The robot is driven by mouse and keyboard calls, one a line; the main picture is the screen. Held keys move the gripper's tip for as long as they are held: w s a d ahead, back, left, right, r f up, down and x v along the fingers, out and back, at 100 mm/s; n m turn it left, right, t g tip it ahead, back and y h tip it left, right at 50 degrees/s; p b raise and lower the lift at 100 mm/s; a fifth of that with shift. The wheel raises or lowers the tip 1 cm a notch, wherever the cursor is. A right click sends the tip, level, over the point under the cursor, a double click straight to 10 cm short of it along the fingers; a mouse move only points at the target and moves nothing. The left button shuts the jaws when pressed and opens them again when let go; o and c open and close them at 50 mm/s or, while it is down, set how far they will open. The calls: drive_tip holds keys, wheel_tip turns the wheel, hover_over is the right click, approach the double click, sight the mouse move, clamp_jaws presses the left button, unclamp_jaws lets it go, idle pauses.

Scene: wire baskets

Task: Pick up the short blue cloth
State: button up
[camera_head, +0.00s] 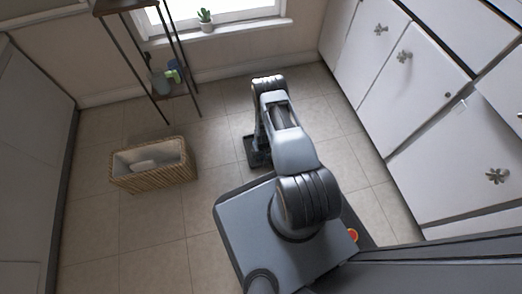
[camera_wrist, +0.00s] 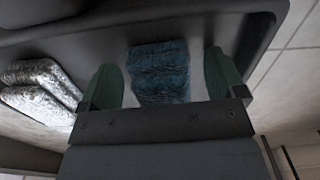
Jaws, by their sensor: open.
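The short blue cloth (camera_wrist: 160,72) shows in the wrist view as a dark blue, folded, textured piece. It lies between the two green fingers of my gripper (camera_wrist: 160,62), which is open. One finger is on each side of the cloth, with a narrow gap at the left. I cannot tell how far above or around the cloth the fingertips are. The near end of the cloth is hidden behind the gripper body. In the head view my arm reaches down to the floor, and the cloth cannot be made out there.
A grey-white folded cloth (camera_wrist: 42,88) lies left of my gripper. A wicker basket (camera_head: 156,181) with a white item inside stands on the floor at the left. A metal shelf (camera_head: 155,97) stands at the back, and white cabinets (camera_head: 415,70) line the right. Tiled floor is free between.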

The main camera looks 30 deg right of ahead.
drive_tip(key=shift+c, duration=0.4)
drive_tip(key=c, duration=1)
drive_tip(key=shift+o, duration=0.2)
drive_tip(key=shift+r, duration=0.15)
